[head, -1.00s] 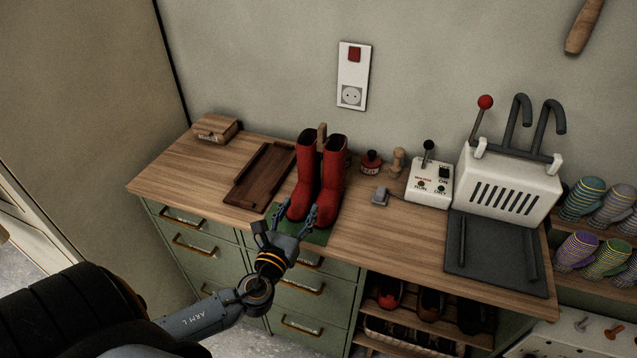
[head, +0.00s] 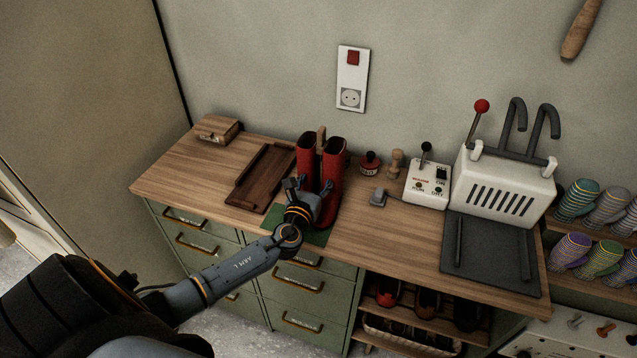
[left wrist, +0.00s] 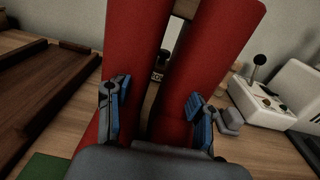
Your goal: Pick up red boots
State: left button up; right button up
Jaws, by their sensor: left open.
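The pair of red boots (head: 332,165) stands upright on a green mat (head: 316,237) on the wooden bench. A wooden piece (head: 321,138) shows between their tops. My left gripper (head: 309,186) is open in front of the boots, at their lower shafts. In the left wrist view the red boots (left wrist: 205,60) fill the middle, and the open fingers of my left gripper (left wrist: 160,108) stand in front of the two shafts, one finger by each. I cannot tell whether the fingers touch them. The boots' feet are mostly hidden by the gripper. My right gripper is not in view.
A dark wooden tray (head: 262,177) lies left of the boots. A small wooden box (head: 217,129) is at the far left. Right of them are a red-topped jar (head: 370,163), a white control box (head: 427,184) and a white machine (head: 503,187). Bare bench (head: 385,236) lies front right.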

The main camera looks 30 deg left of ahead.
pick_arm(q)
jog(key=shift+c, duration=0.4)
grip_shut()
jog(key=shift+r, duration=0.15)
